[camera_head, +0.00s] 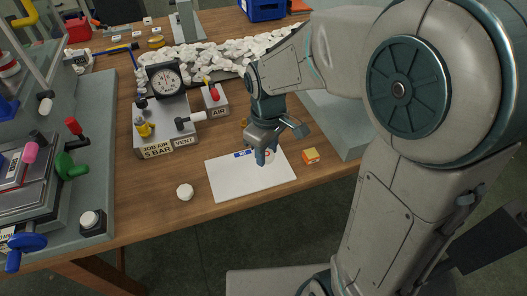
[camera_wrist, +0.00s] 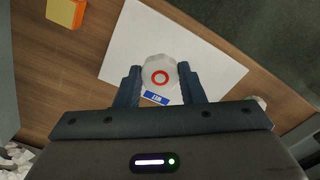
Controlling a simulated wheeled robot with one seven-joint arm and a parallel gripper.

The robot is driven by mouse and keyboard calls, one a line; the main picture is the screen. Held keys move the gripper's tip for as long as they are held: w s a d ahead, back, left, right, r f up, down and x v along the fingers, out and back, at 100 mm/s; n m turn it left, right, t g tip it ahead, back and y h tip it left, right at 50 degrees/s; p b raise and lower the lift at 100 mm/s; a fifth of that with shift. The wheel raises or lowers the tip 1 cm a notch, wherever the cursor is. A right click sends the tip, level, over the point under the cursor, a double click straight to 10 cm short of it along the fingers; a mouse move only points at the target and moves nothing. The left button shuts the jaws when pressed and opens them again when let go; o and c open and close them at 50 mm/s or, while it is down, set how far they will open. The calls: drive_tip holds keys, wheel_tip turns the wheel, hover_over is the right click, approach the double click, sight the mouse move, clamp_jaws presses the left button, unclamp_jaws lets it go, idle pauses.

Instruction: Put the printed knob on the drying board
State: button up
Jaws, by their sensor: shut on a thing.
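My gripper (camera_head: 264,157) is over the back part of the board, beside the label. The knob is mostly hidden by the fingers in the head view. I cannot tell whether it touches the board.
A plain white knob (camera_head: 185,192) lies left of the board. An orange block (camera_head: 311,156) stands to its right. Behind are the gauge panel (camera_head: 166,125), the AIR box (camera_head: 215,98) and a heap of white pieces (camera_head: 215,57). The board's front part is bare.

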sight(264, 168)
drive_tip(key=shift+w+a+f, duration=0.3)
drive_tip(key=shift+w+f, duration=0.35)
drive_tip(key=shift+w, duration=0.2)
drive_tip(key=shift+f+b, duration=0.4)
drive_tip(key=shift+f, duration=1.45)
drive_tip(key=shift+f, duration=0.2)
drive_tip(key=o, duration=1)
drive_tip(key=shift+c, duration=0.2)
